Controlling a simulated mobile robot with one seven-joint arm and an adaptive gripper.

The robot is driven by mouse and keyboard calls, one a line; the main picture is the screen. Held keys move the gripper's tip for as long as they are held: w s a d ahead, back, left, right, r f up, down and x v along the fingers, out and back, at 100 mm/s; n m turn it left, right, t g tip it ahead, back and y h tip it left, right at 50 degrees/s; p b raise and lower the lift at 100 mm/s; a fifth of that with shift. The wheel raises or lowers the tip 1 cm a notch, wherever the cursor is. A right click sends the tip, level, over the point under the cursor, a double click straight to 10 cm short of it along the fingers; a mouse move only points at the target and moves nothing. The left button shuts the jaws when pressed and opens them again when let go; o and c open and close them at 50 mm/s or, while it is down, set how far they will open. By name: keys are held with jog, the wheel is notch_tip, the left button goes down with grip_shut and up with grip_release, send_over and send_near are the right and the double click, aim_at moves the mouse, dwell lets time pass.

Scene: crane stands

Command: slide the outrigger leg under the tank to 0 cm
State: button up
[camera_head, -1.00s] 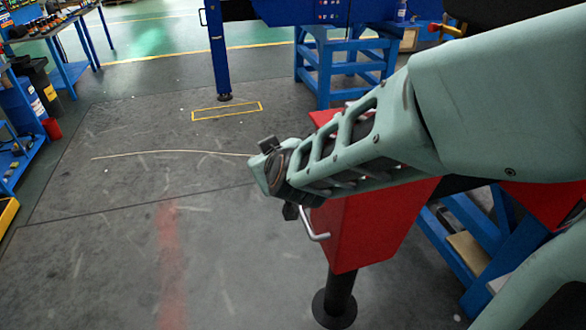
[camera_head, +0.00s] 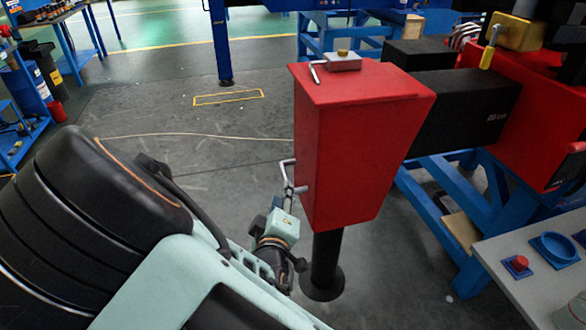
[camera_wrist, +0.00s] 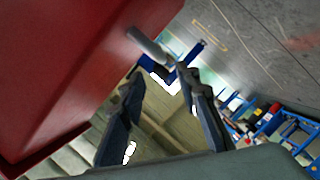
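The outrigger leg shows in the head view as a red box (camera_head: 357,150) with a black foot (camera_head: 323,278) on the floor. A black beam (camera_head: 465,112) behind it carries a mark that looks like 20 cm. A bent grey handle (camera_head: 287,172) sticks out of the red box's left face. My gripper (camera_head: 287,202) is close by this handle, low on its left side. In the wrist view my gripper (camera_wrist: 161,75) has its fingers apart, with the grey handle (camera_wrist: 150,45) at the right fingertip; contact is unclear. The tank cannot be clearly made out.
The red housing (camera_head: 530,110) and blue stand (camera_head: 440,190) are at right. A grey table (camera_head: 520,310) with a red button (camera_head: 520,262) is at lower right. A blue post (camera_head: 220,45) stands behind. Floor to the left of the leg is mostly clear.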

aim_at(285, 174)
jog(key=b+x, duration=0.1)
jog(key=x, duration=0.9)
jog(key=shift+w, duration=0.45)
jog(key=shift+c, duration=0.2)
grip_shut()
